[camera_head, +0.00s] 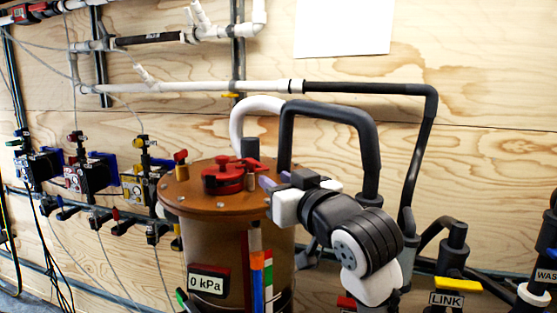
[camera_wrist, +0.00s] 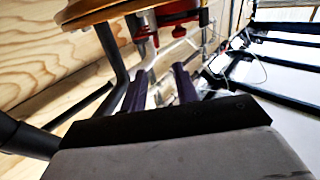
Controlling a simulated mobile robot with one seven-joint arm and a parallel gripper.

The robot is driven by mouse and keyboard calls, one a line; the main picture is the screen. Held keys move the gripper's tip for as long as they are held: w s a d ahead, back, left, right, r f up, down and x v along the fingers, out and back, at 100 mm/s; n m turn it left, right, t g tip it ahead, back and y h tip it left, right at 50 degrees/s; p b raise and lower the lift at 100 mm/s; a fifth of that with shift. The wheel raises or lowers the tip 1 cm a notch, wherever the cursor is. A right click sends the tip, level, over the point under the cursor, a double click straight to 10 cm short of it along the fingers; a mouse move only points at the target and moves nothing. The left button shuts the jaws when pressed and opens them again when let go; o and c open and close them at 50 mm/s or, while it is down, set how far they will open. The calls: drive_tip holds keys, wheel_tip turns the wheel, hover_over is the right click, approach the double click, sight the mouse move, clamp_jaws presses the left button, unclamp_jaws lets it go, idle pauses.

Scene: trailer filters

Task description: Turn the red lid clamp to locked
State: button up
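The red lid clamp (camera_head: 230,176) lies on top of the brown round lid (camera_head: 195,198) of a filter vessel. In the wrist view the red clamp (camera_wrist: 178,17) shows at the top edge, partly cut off, by the lid's rim (camera_wrist: 98,10). My gripper (camera_head: 274,181) is at the right side of the lid, its purple fingertips pointing left towards the clamp. In the wrist view the two purple fingers of my gripper (camera_wrist: 159,82) stand apart with a gap between them, and I see nothing held. I cannot tell whether a fingertip touches the clamp.
A small red-topped valve (camera_head: 181,157) stands at the lid's back left. Thick white and dark grey pipes (camera_head: 330,112) rise behind my gripper. A "0 kPa" display (camera_head: 207,283) and coloured markers (camera_head: 256,265) are on the vessel's front. The space above the lid's front is clear.

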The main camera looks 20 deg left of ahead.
sight(254, 166)
drive_tip(key=p+x, duration=0.4)
drive_tip(key=x, duration=0.9)
drive_tip(key=shift+w+f, duration=0.15)
drive_tip(key=shift+w, duration=0.2)
clamp_jaws()
